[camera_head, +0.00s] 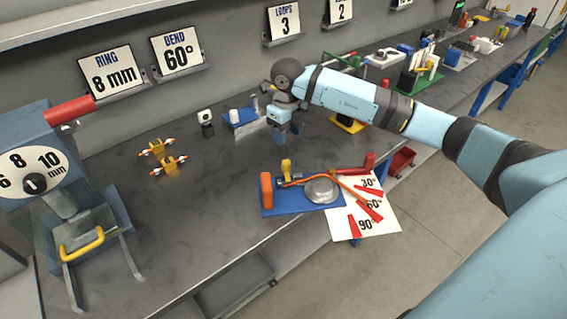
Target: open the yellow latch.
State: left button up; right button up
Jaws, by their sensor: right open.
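A yellow upright piece (286,168) stands on a blue bending board (315,207) at the front of the bench, beside an orange-red block and a round grey disc. An orange strip runs across the board past the yellow piece. A yellow bar handle (82,243) sits low on the blue dial machine at the far left. I cannot tell for sure which yellow part is the latch. My right gripper (281,139) is open, pointing down over the bench behind the board, apart from both yellow parts. My left gripper is not in view.
Small yellow-orange parts (163,156) lie on the bench left of centre. A small blue block with a white cylinder (234,116) is left of my gripper. An angle sheet (362,222) is right of the board. The bench between the machine and board is clear.

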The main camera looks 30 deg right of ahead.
aim_at(286, 161)
notch_tip(286, 161, down, 10)
jog(key=shift+r, duration=0.1)
jog(key=shift+a+f, duration=0.1)
jog(key=shift+f, duration=0.55)
jog(key=shift+c, duration=1)
jog(key=c, duration=0.7)
jog(key=shift+c, duration=0.2)
